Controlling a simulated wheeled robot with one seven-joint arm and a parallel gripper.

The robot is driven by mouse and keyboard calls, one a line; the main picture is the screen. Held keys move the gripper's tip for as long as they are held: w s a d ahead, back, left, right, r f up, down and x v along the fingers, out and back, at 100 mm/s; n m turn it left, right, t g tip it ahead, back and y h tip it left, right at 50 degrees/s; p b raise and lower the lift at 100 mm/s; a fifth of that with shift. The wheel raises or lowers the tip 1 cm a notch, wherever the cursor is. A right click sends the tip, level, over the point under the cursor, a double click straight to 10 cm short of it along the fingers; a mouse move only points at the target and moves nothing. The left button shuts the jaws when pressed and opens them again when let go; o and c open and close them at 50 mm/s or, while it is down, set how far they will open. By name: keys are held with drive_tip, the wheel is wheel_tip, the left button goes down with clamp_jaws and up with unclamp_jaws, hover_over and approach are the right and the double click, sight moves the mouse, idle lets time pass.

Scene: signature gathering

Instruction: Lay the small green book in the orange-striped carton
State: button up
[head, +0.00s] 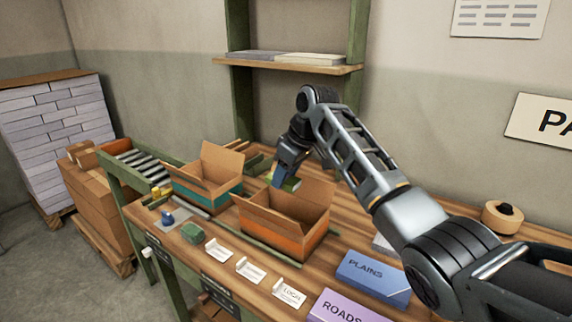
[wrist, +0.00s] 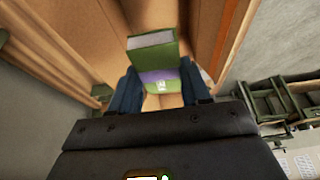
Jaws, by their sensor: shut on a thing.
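The small green book (head: 290,184) is in my gripper (head: 283,176), at the open top of the orange-striped carton (head: 270,231), by its back left side. In the wrist view the green book (wrist: 152,55), with a purple band and a white mark, sits between the two dark blue fingers of my gripper (wrist: 160,95). The tan walls of a carton (wrist: 205,35) rise around it. The carton's flaps stand open. The carton floor is mostly hidden in the head view.
A teal-striped carton (head: 213,197) stands open to the left. A blue PLAINS box (head: 372,277) and a purple ROADS box (head: 342,308) are at the front right. A tape roll (head: 502,217) sits at the right.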

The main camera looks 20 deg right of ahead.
sight(286, 188)
drive_tip(key=shift+f+b, duration=3.65)
drive_tip(key=shift+f, duration=3.6)
drive_tip(key=shift+f+b, duration=0.3)
drive_tip(key=shift+f, duration=0.35)
drive_tip(key=o, duration=1.2)
drive_tip(key=shift+r+p, duration=4.05)
drive_tip(key=shift+r, duration=4.45)
